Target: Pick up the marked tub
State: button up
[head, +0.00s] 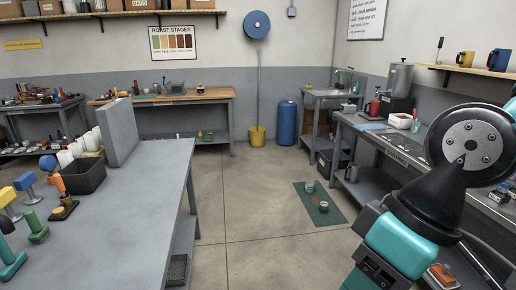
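Two small pale tubs stand on a dark green mat (335,218) on the floor, right of the middle in the head view. The farther tub (309,186) is near the mat's back left. The nearer tub (323,207) is closer to the mat's middle. They are too small for me to tell which one bears a mark. My arm shows at the right, raised well above the floor and apart from the mat. My gripper is not in view.
A long grey table (110,210) fills the left, with a black bin (83,177) and tools on it. A counter (405,145) runs along the right wall. The floor between is clear.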

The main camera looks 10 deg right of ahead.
aim_at(310, 187)
jog(key=z, duration=0.2)
jog(key=i, duration=5.55)
jog(key=u, duration=0.15)
